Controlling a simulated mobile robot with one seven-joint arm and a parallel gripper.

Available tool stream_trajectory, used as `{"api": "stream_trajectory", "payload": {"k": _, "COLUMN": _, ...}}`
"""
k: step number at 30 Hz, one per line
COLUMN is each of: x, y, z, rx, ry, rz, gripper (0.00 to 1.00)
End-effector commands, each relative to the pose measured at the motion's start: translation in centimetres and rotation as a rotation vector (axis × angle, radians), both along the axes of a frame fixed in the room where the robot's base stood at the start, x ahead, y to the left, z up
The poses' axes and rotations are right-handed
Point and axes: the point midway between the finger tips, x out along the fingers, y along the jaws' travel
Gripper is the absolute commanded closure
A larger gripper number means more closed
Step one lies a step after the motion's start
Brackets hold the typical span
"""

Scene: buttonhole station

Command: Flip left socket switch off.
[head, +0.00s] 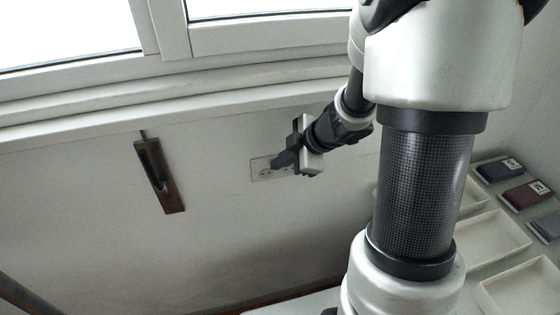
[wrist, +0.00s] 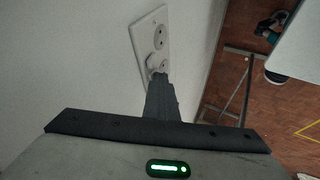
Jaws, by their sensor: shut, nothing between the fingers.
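A pale socket plate (head: 258,170) is on the white wall under the window, partly hidden behind my gripper in the head view. In the wrist view the plate (wrist: 142,30) runs away from me at a steep angle, with round socket faces on it. My gripper (head: 277,162) is shut and empty, with its dark fingers pointing at the plate. In the wrist view the fingertips (wrist: 159,78) overlap the near end of the plate, beside a rounded raised part (wrist: 152,62). I cannot tell whether they touch it. The left switch and its position cannot be made out.
A dark wooden piece (head: 158,176) hangs on the wall to the left of the plate. Pale trays (head: 515,285) and several small boxes (head: 500,168) lie at the right. The wrist view shows a brick-coloured floor (wrist: 245,85) and a metal frame (wrist: 241,90).

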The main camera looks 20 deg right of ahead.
Motion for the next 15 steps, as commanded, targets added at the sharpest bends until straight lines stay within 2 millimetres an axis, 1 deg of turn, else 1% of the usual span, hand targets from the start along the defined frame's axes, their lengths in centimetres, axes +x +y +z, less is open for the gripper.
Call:
{"api": "stream_trajectory", "payload": {"k": 1, "x": 0.2, "y": 0.0, "z": 0.5, "rx": 0.0, "ry": -0.005, "rz": -0.001, "gripper": 1.0}}
{"api": "stream_trajectory", "payload": {"k": 9, "x": 0.2, "y": 0.0, "z": 1.6, "rx": 0.0, "ry": -0.005, "rz": -0.001, "gripper": 1.0}}
{"api": "stream_trajectory", "payload": {"k": 15, "x": 0.1, "y": 0.0, "z": 1.7, "rx": 0.001, "ry": -0.004, "rz": -0.001, "gripper": 1.0}}
